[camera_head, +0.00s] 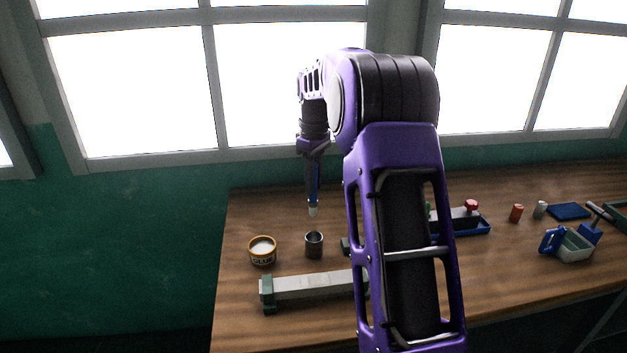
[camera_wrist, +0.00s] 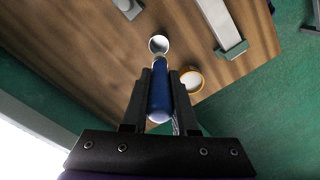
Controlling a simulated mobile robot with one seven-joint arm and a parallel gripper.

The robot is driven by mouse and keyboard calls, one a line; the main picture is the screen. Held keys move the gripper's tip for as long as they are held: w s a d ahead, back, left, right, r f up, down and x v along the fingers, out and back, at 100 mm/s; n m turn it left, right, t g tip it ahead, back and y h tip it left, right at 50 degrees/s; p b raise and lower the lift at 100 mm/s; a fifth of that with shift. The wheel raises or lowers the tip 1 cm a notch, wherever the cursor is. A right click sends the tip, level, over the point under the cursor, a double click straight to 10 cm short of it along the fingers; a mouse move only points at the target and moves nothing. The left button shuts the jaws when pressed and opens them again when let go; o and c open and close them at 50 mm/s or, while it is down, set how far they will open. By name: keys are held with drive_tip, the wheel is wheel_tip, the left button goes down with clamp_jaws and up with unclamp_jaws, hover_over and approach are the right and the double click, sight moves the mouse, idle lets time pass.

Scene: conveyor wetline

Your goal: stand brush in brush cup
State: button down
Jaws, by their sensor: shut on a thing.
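My gripper (camera_head: 313,172) is shut on the brush (camera_head: 313,210), which hangs upright with its pale bristle end down. In the wrist view the blue handle of the brush (camera_wrist: 160,103) lies between the two dark fingers of my gripper (camera_wrist: 160,76). The brush cup (camera_head: 314,247) is a small grey metal cup standing upright on the table. The brush tip is above the table and apart from the cup, appearing just above its rim in the head view. In the wrist view the cup (camera_wrist: 159,44) shows just beyond the brush's far end.
A yellow-banded tin (camera_head: 262,254) stands left of the cup. A long grey conveyor-like block (camera_head: 310,286) lies in front. A blue tray (camera_head: 470,231), orange and grey small cylinders, and a pale green container (camera_head: 575,247) stand at right. Windows are behind the wooden table.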

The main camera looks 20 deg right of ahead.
sight(315, 214)
drive_tip(key=shift+w+d, duration=0.1)
drive_tip(key=shift+f+b, duration=0.6)
drive_tip(key=shift+f, duration=2.55)
drive_tip(key=shift+p, duration=0.3)
drive_tip(key=shift+f+b, duration=1.1)
drive_tip(key=shift+f, duration=1.15)
drive_tip(key=c, duration=0.6)
unclamp_jaws()
wheel_tip(315, 214, up, 18)
drive_tip(key=shift+f+p, duration=0.25)
drive_tip(key=shift+p, duration=0.9)
